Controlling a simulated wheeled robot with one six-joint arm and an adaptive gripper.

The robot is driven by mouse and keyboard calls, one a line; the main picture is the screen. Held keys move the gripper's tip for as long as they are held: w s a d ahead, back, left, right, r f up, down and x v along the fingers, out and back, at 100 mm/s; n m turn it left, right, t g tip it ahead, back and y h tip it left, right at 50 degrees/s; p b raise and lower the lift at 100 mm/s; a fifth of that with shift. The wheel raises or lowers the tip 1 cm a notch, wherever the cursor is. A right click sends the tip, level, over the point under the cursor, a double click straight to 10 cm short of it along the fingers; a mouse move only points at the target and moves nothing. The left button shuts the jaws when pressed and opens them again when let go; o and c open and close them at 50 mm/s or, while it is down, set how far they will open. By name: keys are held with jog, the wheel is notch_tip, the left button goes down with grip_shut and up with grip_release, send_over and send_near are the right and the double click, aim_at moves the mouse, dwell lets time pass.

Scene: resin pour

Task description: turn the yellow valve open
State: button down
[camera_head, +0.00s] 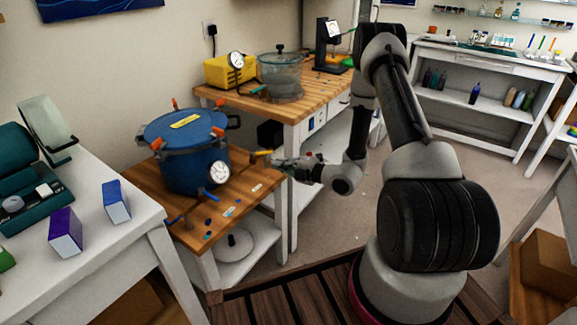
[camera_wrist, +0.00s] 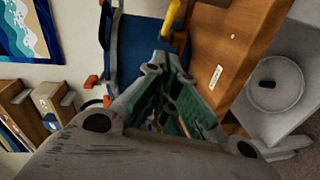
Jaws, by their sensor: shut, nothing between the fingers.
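The yellow valve (camera_head: 261,153) shows as a small yellow handle at the right side of the blue pressure pot (camera_head: 183,165). In the wrist view the yellow handle (camera_wrist: 171,17) stands at the top, just beyond my fingertips, and its base is partly hidden. My gripper (camera_head: 277,161) reaches in from the right, close to the handle. In the wrist view my gripper (camera_wrist: 166,66) has its fingers drawn together with nothing between them. Whether a fingertip touches the handle I cannot tell.
The pot stands on a low wooden table (camera_head: 190,237) with a gauge (camera_head: 219,172) on its front and small tools before it. A taller wooden bench (camera_head: 301,103) stands behind, with a clear chamber (camera_head: 281,78) on it. A white table (camera_head: 105,235) is at left.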

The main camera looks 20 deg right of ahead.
aim_at(266, 152)
jog(key=w, duration=0.2)
jog(key=w+a+f, duration=0.1)
jog(key=w, duration=0.1)
jog(key=w+a, duration=0.1)
jog(key=w, duration=0.2)
jog(key=shift+w+f, duration=0.1)
jog(key=shift+f, duration=0.1)
jog(key=shift+w+d+n+g+y, duration=0.25)
jog(key=shift+w+n+g+y, duration=0.1)
jog(key=shift+n+g+y, duration=0.4)
jog(key=shift+w+d+n+g+y, duration=0.25)
jog(key=shift+w+n+g+y, duration=0.15)
jog(key=shift+n+g+y, duration=0.3)
jog(key=w+n+g+y, duration=0.1)
jog(key=g, duration=0.1)
jog(key=n+g+y, duration=0.1)
jog(key=n, duration=0.1)
jog(key=shift+w+d+g, duration=0.35)
jog(key=shift+w, duration=0.05)
jog(key=shift+w+d, duration=0.15)
jog(key=shift+w, duration=0.8)
